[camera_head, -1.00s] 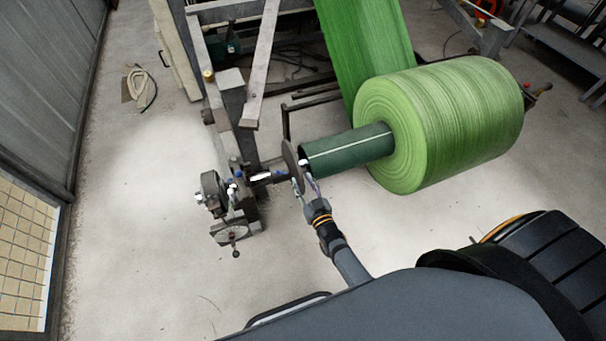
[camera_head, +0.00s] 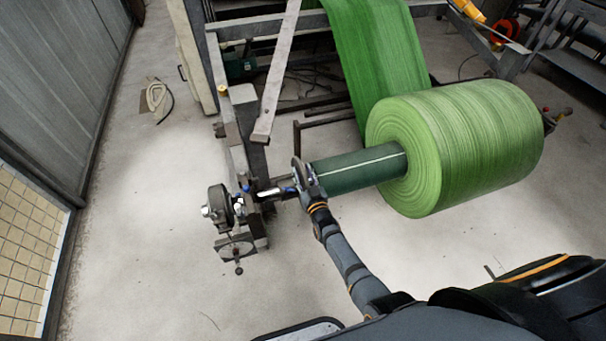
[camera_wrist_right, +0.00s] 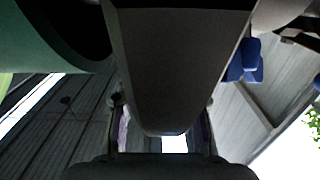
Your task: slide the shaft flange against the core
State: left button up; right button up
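The dark green core (camera_head: 355,171) sticks out to the left from the big green roll. The shaft flange (camera_head: 298,173) is a grey disc on the shaft, close to the core's left end; I cannot tell whether they touch. In the right wrist view the flange (camera_wrist_right: 180,60) is a broad dark slab filling the middle, with the core (camera_wrist_right: 35,35) at upper left. My right gripper (camera_head: 308,187) is at the flange's near edge. In the wrist view its fingers (camera_wrist_right: 163,130) stand either side of the flange; whether they press on it is unclear. My left gripper is out of view.
The roll (camera_head: 455,150) of green fabric hangs on the shaft at the right. A machine frame (camera_head: 245,120) with a bearing stand (camera_head: 222,210) and handwheel is on the left. The grey floor (camera_head: 150,250) at lower left is clear.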

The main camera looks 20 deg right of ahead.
aim_at(315, 170)
grip_shut()
dwell(0.3)
jog(key=d, duration=0.4)
jog(key=shift+d, duration=0.25)
jog(key=shift+a, duration=0.1)
